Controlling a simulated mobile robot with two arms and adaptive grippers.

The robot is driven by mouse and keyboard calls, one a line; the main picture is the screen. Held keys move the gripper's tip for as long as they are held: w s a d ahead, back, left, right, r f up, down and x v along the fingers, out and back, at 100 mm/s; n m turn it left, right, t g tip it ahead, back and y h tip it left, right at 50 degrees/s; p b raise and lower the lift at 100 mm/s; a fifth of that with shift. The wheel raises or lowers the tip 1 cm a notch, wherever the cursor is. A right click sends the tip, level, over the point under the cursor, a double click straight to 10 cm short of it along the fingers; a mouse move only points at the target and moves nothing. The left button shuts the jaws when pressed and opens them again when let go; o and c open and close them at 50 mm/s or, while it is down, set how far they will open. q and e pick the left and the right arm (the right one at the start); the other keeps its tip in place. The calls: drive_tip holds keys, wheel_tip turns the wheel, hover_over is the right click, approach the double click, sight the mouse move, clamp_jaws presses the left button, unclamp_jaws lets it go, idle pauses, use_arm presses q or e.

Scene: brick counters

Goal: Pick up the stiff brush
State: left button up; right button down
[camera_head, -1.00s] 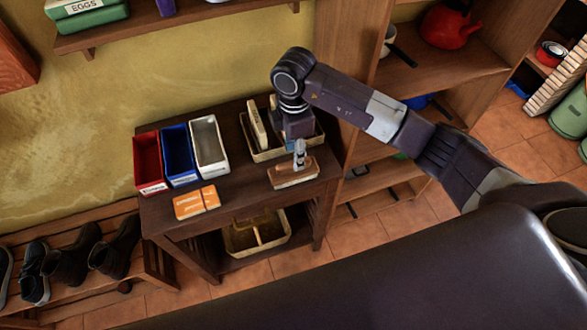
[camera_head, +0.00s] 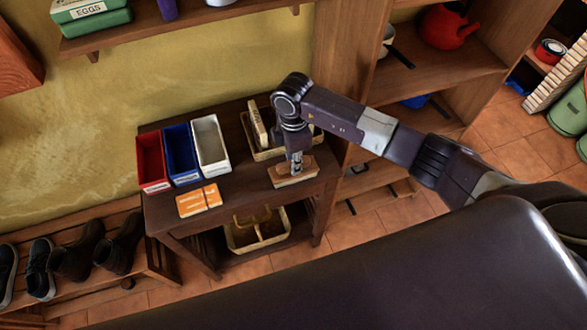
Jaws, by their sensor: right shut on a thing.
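A wooden-backed brush with pale bristles (camera_head: 284,177) sits at the front right of the dark wooden table, with its bristles facing down. My right gripper (camera_head: 296,168) reaches down from above and is shut on the brush's wooden back. I cannot tell whether the bristles still touch the table. Another brush-like item with a pale body (camera_head: 258,128) stands in a shallow tray (camera_head: 262,156) behind, partly hidden by my right arm. My left gripper is not in view.
Red (camera_head: 152,162), blue (camera_head: 181,155) and white (camera_head: 211,145) bins stand at the table's back left. Orange packets (camera_head: 199,200) lie in front of them. A basket (camera_head: 258,238) sits on the lower shelf. A tall shelf unit (camera_head: 343,75) rises right of the table.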

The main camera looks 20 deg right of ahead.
drive_tip(key=shift+r, duration=0.1)
wheel_tip(320, 180, up, 20)
drive_tip(key=b, duration=0.3)
idle(0.3)
